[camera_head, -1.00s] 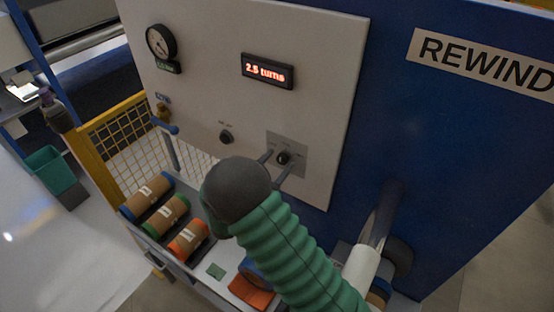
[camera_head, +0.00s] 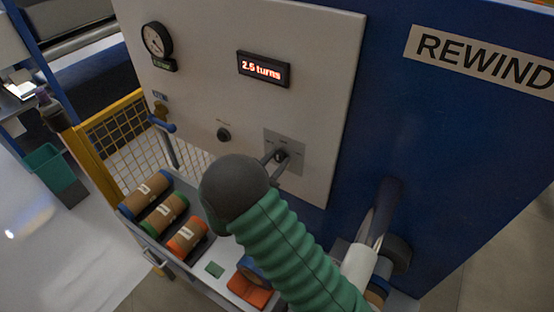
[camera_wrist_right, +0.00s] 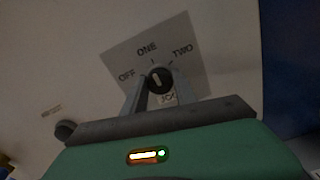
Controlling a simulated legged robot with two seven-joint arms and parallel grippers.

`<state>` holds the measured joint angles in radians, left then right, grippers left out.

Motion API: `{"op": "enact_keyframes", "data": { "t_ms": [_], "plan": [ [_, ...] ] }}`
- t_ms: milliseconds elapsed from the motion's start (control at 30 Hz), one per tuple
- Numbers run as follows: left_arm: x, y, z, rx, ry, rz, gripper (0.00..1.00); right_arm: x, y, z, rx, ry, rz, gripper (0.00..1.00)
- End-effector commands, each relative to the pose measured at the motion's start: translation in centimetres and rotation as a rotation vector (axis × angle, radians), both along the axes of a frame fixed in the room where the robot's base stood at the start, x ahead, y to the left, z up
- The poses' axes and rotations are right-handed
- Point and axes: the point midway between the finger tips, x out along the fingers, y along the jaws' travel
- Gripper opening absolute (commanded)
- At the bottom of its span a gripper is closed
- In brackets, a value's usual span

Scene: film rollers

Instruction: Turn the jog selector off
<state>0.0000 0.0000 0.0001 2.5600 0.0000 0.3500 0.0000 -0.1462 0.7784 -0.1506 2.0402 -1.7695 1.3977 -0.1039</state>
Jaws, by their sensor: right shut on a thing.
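The jog selector is a small black knob (camera_head: 280,154) on a grey plate (camera_head: 297,150) on the pale panel. It also shows in the right wrist view (camera_wrist_right: 159,79), where the plate (camera_wrist_right: 125,55) reads OFF at left, ONE at top and TWO at right. The pale pointer mark on the knob looks turned roughly up towards ONE. My right gripper (camera_head: 274,161) has one finger on each side of the knob and is shut on it. Its fingers also flank the knob in the right wrist view (camera_wrist_right: 157,92). My left gripper is out of view.
Another black knob (camera_head: 223,134) sits left of the selector. A red display (camera_head: 263,68) reads 2.5 turns, with a gauge (camera_head: 157,39) to its left. Film rolls (camera_head: 165,211) lie in a tray below. A roller bar (camera_head: 379,222) juts out at lower right.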

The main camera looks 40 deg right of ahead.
Motion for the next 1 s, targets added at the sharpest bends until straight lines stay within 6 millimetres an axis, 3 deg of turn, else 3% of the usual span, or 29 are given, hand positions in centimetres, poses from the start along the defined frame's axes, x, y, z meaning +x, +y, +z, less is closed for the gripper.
{"op": "enact_keyframes", "data": {
  "t_ms": [267,1000],
  "plan": [
    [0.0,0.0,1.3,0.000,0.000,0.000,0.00,0.1,0.3,0.2,-0.040,0.148,0.005,0.00],
    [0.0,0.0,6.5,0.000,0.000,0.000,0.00,0.3,0.4,0.1,-0.225,0.783,0.009,0.00]
  ]
}}
